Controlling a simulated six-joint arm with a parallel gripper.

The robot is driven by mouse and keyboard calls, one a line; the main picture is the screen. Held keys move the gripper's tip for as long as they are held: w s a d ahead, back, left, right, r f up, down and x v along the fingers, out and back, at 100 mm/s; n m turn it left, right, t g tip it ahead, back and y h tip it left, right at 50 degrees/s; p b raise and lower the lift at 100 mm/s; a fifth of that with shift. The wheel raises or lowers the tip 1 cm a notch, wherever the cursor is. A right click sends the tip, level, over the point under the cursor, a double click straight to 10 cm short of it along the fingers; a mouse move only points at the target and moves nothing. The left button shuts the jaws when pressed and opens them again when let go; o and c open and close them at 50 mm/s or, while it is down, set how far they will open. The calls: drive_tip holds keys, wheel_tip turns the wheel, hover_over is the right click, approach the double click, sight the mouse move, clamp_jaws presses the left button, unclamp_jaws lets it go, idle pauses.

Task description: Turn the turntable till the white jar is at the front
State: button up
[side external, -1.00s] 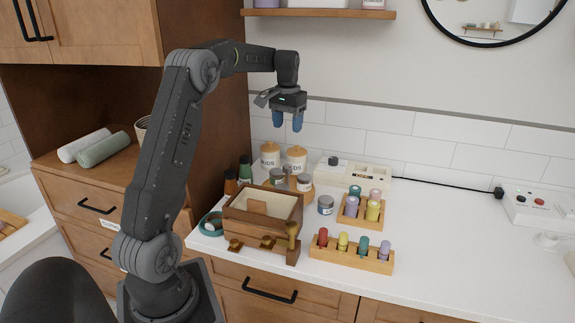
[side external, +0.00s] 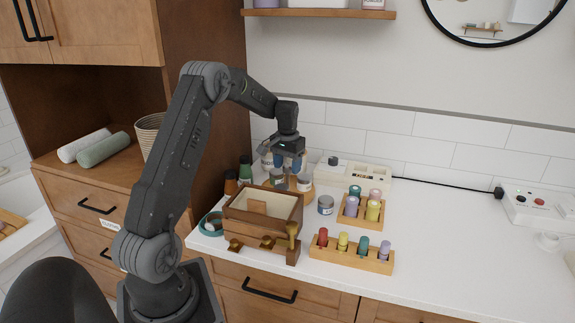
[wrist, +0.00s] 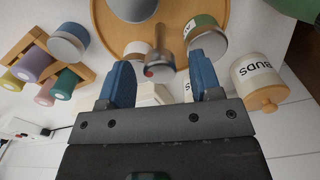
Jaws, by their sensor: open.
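The turntable (wrist: 220,12) is a round wooden tray at the top of the wrist view. It carries a grey-lidded jar (wrist: 132,8), a green jar with a grey lid (wrist: 205,32) and a grey post with a red dot (wrist: 160,66). A pale object (wrist: 137,48), partly hidden, stands behind the post. In the side view two grey-lidded jars (side external: 277,178) (side external: 304,183) show below my gripper. Which is the white jar I cannot tell for certain. My gripper (side external: 287,165) is open above the turntable, its blue fingers either side of the post in the wrist view (wrist: 160,82).
A white BUDS canister (wrist: 260,82) with a wooden lid stands beside the turntable. A blue-grey jar (side external: 325,205), a wooden box (side external: 262,232) and peg racks (side external: 350,255) stand in front and to the right. The counter's right side is mostly clear.

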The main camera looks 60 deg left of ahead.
clamp_jaws()
idle(0.6)
